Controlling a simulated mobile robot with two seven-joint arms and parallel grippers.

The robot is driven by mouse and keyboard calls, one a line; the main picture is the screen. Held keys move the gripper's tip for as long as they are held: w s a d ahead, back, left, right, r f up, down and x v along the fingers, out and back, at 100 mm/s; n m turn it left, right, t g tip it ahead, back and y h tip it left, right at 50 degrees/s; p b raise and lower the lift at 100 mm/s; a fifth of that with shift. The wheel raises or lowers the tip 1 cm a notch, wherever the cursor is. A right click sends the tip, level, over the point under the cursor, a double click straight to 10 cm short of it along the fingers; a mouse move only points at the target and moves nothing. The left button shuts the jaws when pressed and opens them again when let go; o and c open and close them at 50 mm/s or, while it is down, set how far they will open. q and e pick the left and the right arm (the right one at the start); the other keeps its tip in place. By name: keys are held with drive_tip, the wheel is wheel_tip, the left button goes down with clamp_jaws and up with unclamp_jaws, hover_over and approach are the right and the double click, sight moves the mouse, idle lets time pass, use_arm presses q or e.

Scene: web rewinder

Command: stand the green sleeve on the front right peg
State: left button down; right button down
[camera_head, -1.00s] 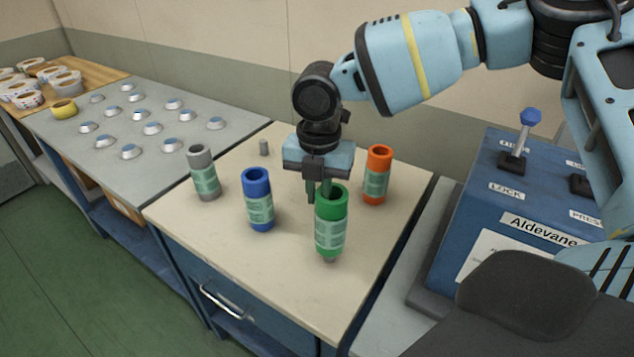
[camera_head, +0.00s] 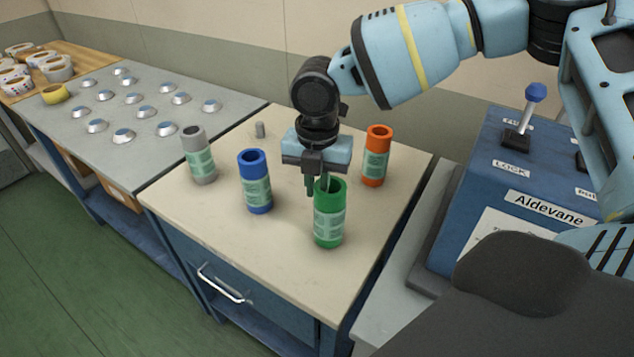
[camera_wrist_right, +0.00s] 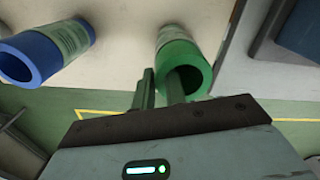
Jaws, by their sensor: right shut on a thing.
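The green sleeve (camera_head: 329,225) is upright at the front right of the cream tabletop (camera_head: 290,275). Its lower end appears to be at tabletop level, and no peg shows below it. The front right peg is hidden, apparently inside the sleeve. My right gripper (camera_head: 319,187) is above it, shut on the sleeve's wall at the rim, with one finger inside the bore and one outside. The right wrist view also shows the green sleeve (camera_wrist_right: 196,62) and the right gripper's fingers (camera_wrist_right: 160,88). My left gripper is not in view.
A blue sleeve (camera_head: 256,190), grey sleeve (camera_head: 199,163) and orange sleeve (camera_head: 376,162) stand around it. A bare grey peg (camera_head: 260,130) is at the back. A blue control box (camera_head: 490,200) with a lever is to the right. The tabletop's front is clear.

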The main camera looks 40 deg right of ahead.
drive_tip(key=shift+f, duration=0.4)
drive_tip(key=c, duration=1.4)
unclamp_jaws()
drive_tip(key=shift+o, duration=0.2)
drive_tip(key=shift+r, duration=3.95)
